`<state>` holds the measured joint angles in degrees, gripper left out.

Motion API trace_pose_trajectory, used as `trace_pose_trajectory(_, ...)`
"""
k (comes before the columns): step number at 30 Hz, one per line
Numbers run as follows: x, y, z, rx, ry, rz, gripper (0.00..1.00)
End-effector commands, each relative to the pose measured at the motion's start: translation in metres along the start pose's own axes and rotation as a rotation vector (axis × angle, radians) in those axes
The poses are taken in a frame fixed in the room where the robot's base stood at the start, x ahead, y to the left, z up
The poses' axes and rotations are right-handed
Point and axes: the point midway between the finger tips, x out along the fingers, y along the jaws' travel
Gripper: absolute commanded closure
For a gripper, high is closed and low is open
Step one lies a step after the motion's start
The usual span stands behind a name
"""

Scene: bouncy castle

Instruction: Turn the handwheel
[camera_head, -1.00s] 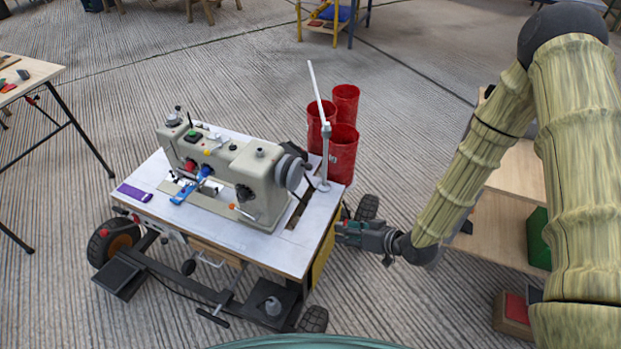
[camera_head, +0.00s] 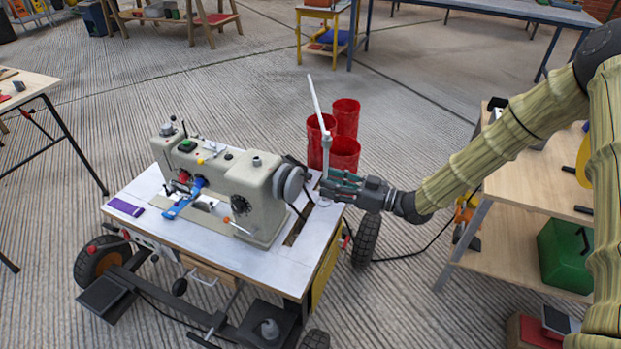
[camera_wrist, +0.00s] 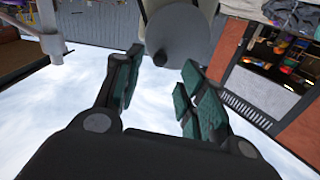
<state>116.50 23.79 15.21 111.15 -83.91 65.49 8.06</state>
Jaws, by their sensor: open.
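The handwheel (camera_head: 291,184) is the grey disc on the right end of the beige sewing machine (camera_head: 247,195), which stands on a white-topped wheeled table (camera_head: 150,186). My gripper (camera_head: 327,184) is just right of the handwheel, above the table top, pointing left at it. In the wrist view my gripper (camera_wrist: 158,85) is open, with its two green-padded fingers apart and nothing between them. The handwheel's round grey face (camera_wrist: 182,42) lies beyond the fingertips. I cannot tell whether a finger touches it.
A white upright stand (camera_head: 322,120) rises from the table close behind my gripper. Several red bins (camera_head: 345,152) stand behind the table. A wooden shelf unit (camera_head: 500,230) with a green box (camera_head: 565,255) stands to the right, below my arm.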

Motion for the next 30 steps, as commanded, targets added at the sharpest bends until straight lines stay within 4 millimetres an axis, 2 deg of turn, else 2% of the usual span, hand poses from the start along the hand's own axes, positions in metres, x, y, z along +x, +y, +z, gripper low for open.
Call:
trace_pose_trajectory(6, 0.036, 0.0, 0.001, 0.0, 0.0, -0.001, 0.6)
trace_pose_trajectory(12, 0.058, 0.0, 0.001, 0.001, -0.001, 0.0, 0.6)
trace_pose_trajectory(18, 0.067, 0.0, 0.001, 0.001, 0.0, 0.0, 0.6)
trace_pose_trajectory(26, 0.067, 0.0, 0.0, 0.001, -0.001, 0.001, 0.6)
trace_pose_trajectory(30, 0.067, 0.0, 0.0, 0.001, -0.001, 0.001, 0.85)
